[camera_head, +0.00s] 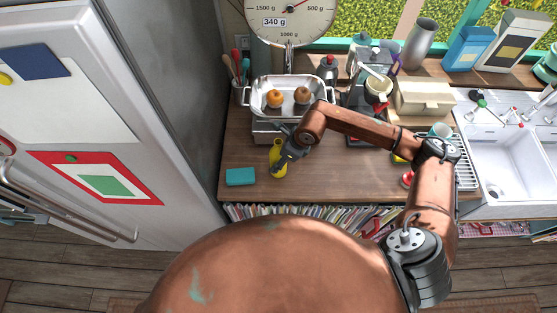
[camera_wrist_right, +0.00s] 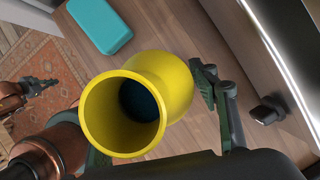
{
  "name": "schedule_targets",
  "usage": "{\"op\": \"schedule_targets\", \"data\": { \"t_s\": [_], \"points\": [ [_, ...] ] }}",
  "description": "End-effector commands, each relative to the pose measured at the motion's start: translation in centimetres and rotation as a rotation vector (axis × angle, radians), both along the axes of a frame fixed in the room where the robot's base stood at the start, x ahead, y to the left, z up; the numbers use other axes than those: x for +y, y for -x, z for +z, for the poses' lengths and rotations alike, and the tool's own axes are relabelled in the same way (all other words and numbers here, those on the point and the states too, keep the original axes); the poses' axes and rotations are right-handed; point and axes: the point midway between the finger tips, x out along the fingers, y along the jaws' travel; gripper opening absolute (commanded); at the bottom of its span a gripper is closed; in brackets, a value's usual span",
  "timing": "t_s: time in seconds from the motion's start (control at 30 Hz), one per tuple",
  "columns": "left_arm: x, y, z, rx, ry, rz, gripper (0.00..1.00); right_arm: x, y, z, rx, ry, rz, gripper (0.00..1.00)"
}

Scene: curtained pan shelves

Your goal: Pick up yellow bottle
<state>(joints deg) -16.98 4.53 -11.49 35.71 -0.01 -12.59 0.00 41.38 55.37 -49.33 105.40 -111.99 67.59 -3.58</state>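The yellow bottle (camera_head: 279,158) stands on the wooden counter, beside the blue block (camera_head: 241,177). My right gripper (camera_head: 288,155) is at the bottle, reaching in from the right. In the right wrist view the bottle (camera_wrist_right: 168,82) has its wide open mouth towards the camera and a dark inside. One finger of my right gripper (camera_wrist_right: 208,88) lies close along its right side. The other finger is mostly hidden behind the mouth; I cannot tell if the fingers press on it. My left gripper (camera_wrist_right: 38,87) shows small at the left edge of the wrist view, away from the bottle.
A scale (camera_head: 267,132) with a metal pan (camera_head: 257,101) holding two round fruits stands just behind the bottle. A utensil cup (camera_head: 239,92) is at the back left, and the fridge (camera_head: 165,80) stands left.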

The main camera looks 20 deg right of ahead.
Motion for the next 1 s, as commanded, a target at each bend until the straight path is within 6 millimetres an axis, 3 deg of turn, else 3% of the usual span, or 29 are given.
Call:
{"op": "schedule_targets", "data": {
  "t_s": [0.67, 1.0],
  "points": [
    [0.15, 0.70, -0.04, 0.009, -0.002, 0.001, 0.00, -0.04, -0.03, 0.05, -0.001, 0.001, 0.000, 0.06],
    [0.14, 0.61, -0.10, 0.008, -0.002, 0.001, 0.00, 0.02, -0.13, 0.44, -0.004, -0.001, 0.000, 0.05]
  ]
}}
